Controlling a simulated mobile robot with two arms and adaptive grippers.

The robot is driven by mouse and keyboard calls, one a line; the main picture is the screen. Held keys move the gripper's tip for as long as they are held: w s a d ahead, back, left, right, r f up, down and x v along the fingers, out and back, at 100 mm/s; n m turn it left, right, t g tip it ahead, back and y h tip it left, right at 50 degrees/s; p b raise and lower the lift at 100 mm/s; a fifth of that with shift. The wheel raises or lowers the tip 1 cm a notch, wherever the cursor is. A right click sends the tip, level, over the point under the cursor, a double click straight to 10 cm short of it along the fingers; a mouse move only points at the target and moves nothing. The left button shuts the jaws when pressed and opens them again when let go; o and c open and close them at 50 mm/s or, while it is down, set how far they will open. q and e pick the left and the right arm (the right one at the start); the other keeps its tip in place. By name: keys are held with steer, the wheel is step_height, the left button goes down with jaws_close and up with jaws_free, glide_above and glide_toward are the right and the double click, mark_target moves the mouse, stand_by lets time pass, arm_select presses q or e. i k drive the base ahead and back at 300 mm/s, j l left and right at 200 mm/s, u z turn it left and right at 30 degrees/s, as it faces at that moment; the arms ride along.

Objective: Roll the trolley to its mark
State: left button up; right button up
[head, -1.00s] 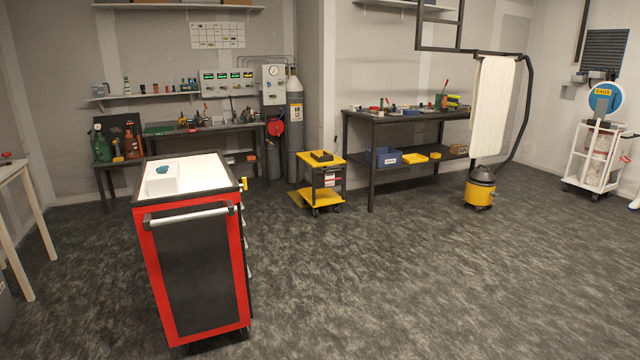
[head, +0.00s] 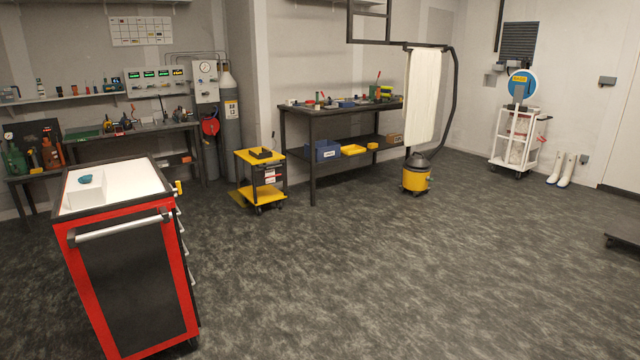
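A red-framed trolley (head: 122,290) with a dark front panel stands upright at the lower left of the head view. A pale bar handle (head: 125,225) runs across its near side, below the white top (head: 130,182). A white box (head: 82,198) with a small teal item (head: 85,180) on it sits on that top. The trolley's right side has several pale drawer handles, and a yellow piece is at its top right. Neither of my grippers is in view, and nothing is seen touching the handle. I cannot make out a floor mark.
A yellow cart (head: 242,196), a dark bench (head: 312,150) and a yellow vacuum (head: 416,180) stand behind. A white trolley (head: 494,150) and white boots (head: 566,170) are at the far right. A dark low platform (head: 624,241) shows at the right edge. The floor between is open.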

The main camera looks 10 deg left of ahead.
mark_target(261, 192)
steer(key=i+j+u, duration=0.25)
steer(key=i, duration=0.9)
steer(key=i+u, duration=0.25)
steer(key=i, duration=0.9)
steer(key=i+j, duration=0.1)
steer(key=i, duration=2.85)
